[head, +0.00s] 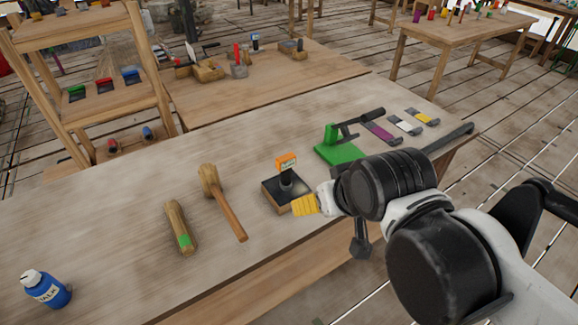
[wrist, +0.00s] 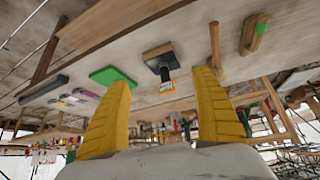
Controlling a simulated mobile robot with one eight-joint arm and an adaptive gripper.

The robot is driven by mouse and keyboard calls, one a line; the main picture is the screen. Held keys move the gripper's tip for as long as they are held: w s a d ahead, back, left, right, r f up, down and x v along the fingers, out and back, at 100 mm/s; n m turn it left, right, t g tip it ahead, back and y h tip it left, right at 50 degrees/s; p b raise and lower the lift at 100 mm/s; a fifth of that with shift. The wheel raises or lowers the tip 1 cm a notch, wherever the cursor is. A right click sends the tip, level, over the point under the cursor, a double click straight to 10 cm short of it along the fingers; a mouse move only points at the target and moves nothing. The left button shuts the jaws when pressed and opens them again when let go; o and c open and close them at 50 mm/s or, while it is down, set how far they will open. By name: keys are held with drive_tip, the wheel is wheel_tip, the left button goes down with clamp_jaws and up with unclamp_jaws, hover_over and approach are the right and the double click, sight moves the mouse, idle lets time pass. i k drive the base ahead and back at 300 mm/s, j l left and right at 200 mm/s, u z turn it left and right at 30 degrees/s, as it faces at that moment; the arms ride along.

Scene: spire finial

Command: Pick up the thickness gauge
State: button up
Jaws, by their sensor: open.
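An orange-headed device with a dark stem, which looks like the thickness gauge (head: 287,163), stands upright in a dark-topped wooden block (head: 271,196) on the workbench. In the wrist view, the gauge's orange head (wrist: 167,87) shows between my fingers in the picture, with the block (wrist: 158,51) beyond it. My gripper (wrist: 163,77) is open and empty, its two yellow fingers apart. In the head view, a yellow finger of my gripper (head: 306,204) shows just right of the block, and my wrist hides the rest. I cannot tell whether the finger touches the block.
A green-based clamp (head: 340,151) stands right of the block, near my arm. A mallet (head: 222,201) and a green-marked wooden bar (head: 180,228) lie to the left. A blue bottle (head: 46,289) is at the front left. Coloured-handled tools (head: 380,132) lie at the far right.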

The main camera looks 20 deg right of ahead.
sight(284, 164)
drive_tip(key=i+l+u, duration=0.15)
drive_tip(key=u, duration=0.2)
drive_tip(key=i+l+u, duration=0.1)
drive_tip(key=l+u, duration=0.25)
drive_tip(key=i+l+u, duration=0.1)
drive_tip(key=l+u, duration=0.25)
